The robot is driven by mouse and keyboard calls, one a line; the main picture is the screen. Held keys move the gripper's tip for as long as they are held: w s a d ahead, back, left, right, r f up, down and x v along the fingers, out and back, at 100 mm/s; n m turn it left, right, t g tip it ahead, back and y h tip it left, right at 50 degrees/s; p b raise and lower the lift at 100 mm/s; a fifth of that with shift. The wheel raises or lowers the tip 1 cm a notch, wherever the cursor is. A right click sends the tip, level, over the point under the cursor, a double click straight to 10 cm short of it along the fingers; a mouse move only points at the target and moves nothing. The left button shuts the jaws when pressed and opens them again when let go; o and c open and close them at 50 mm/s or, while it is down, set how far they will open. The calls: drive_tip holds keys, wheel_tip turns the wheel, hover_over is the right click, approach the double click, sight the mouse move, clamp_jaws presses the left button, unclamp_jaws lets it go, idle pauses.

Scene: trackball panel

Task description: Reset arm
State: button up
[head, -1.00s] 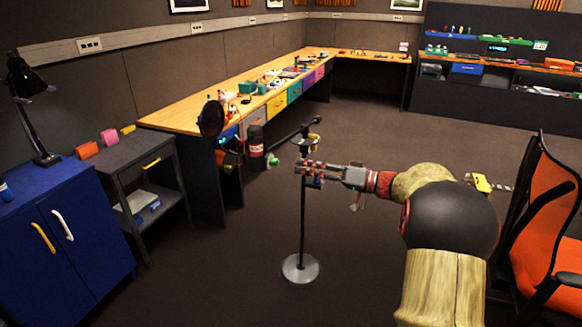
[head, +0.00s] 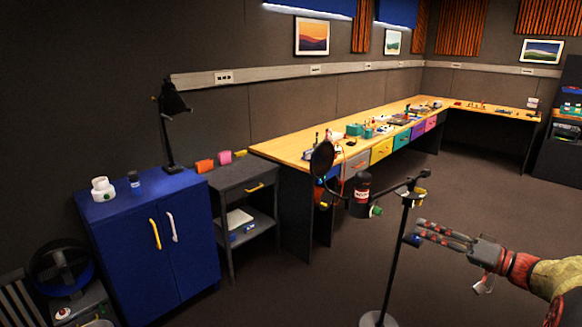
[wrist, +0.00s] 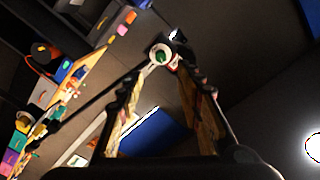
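My gripper (head: 418,232) reaches in from the lower right of the head view, its two red-and-grey fingers pointing left at the upper part of a black stand (head: 400,250). In the wrist view its fingers (wrist: 158,78) are apart, with nothing visible held between them. A small blue spot shows at the lower fingertip in the head view; I cannot tell what it is. Whether the fingers touch the stand is unclear. In the wrist view a white ring with a green centre (wrist: 160,56) shows just beyond the fingertips.
The stand has a pale round base (head: 377,319) and a black disc (head: 321,159) on its arm. A blue cabinet (head: 140,262), a grey cart (head: 247,172) and a long wooden bench (head: 300,147) line the wall. Open floor lies right.

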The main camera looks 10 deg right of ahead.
wheel_tip(320, 180, down, 10)
drive_tip(key=s+a+m+g+h, duration=0.2)
drive_tip(key=s+m+g, duration=0.1)
drive_tip(key=m, duration=0.3)
drive_tip(key=s+a+f+m+g+h+p, duration=0.15)
drive_tip(key=s+a+f+g, duration=0.25)
drive_tip(key=s+a+g, duration=0.4)
drive_tip(key=s+a+r+n+h+p, duration=0.3)
drive_tip(key=s+a+h, duration=0.35)
drive_tip(key=s, duration=0.65)
drive_tip(key=s+a+r+n+t+p, duration=0.1)
drive_tip(key=s+a+r+n, duration=0.1)
drive_tip(key=a+r, duration=0.3)
drive_tip(key=s+a+r+n+t+h+p, duration=0.1)
drive_tip(key=s+a+r+n, duration=0.1)
drive_tip(key=a+r, duration=0.3)
drive_tip(key=shift+a+r+n+p, duration=0.3)
drive_tip(key=shift+r+n, duration=0.3)
drive_tip(key=shift+n, duration=0.15)
